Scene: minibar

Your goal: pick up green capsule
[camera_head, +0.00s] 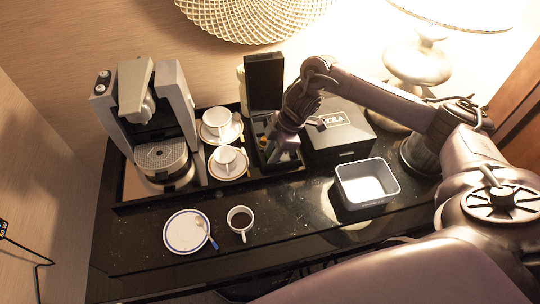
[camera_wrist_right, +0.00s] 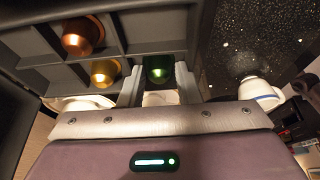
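The green capsule (camera_wrist_right: 158,70) sits in a compartment of the dark capsule box (camera_wrist_right: 35,65) in the right wrist view. My right gripper (camera_wrist_right: 159,78) is open, with one finger on each side of the green capsule; small gaps seem to show between fingers and capsule. In the head view my right gripper (camera_head: 278,148) reaches down into the open capsule box (camera_head: 265,80), whose lid stands upright. The green capsule is hidden there behind the gripper. My left gripper is not in view.
An orange capsule (camera_wrist_right: 83,36) and a gold capsule (camera_wrist_right: 105,72) lie in neighbouring compartments. A TEA box (camera_head: 340,130) stands right of the capsule box, two white cups (camera_head: 217,118) on saucers left. A coffee machine (camera_head: 155,120) stands farther left.

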